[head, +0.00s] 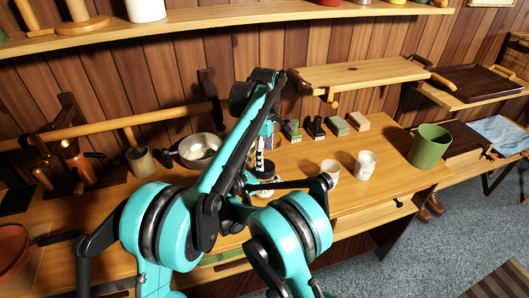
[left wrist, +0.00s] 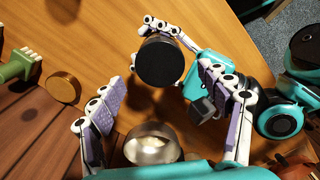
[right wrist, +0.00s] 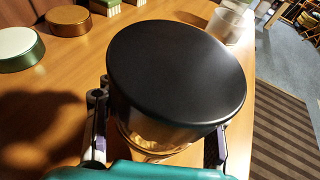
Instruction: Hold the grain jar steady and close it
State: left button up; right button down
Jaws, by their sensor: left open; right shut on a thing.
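The grain jar (right wrist: 165,142) shows in the right wrist view as a clear body with warm-coloured contents under a wide black lid (right wrist: 178,65). The lid covers the top; I cannot tell whether it is fully seated. My right gripper (right wrist: 155,145) is shut on the jar body, one finger on each side. In the left wrist view the black lid (left wrist: 160,61) is seen from above, with the right fingers around the jar. My left gripper (left wrist: 167,105) is open and empty, its fingers apart above and short of the lid. In the head view my left gripper (head: 262,152) and arm partly hide the jar.
A metal pan (head: 199,150) stands left of the jar. Two white cups (head: 365,165) and a green canister (head: 429,146) stand to the right. A gold round tin (right wrist: 68,22) and a green one (right wrist: 20,49) are near the jar.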

aim_at(265, 165)
pick_arm(q)
jog(key=n, duration=0.2)
jog(key=r+n, duration=0.1)
jog(key=n, duration=0.2)
jog(key=shift+r+n, duration=0.2)
jog(key=shift+n, duration=0.1)
jog(key=n, duration=0.2)
jog(key=r+n, duration=0.1)
jog(key=n, duration=0.3)
jog(key=shift+r, duration=0.25)
jog(key=shift+f, duration=4)
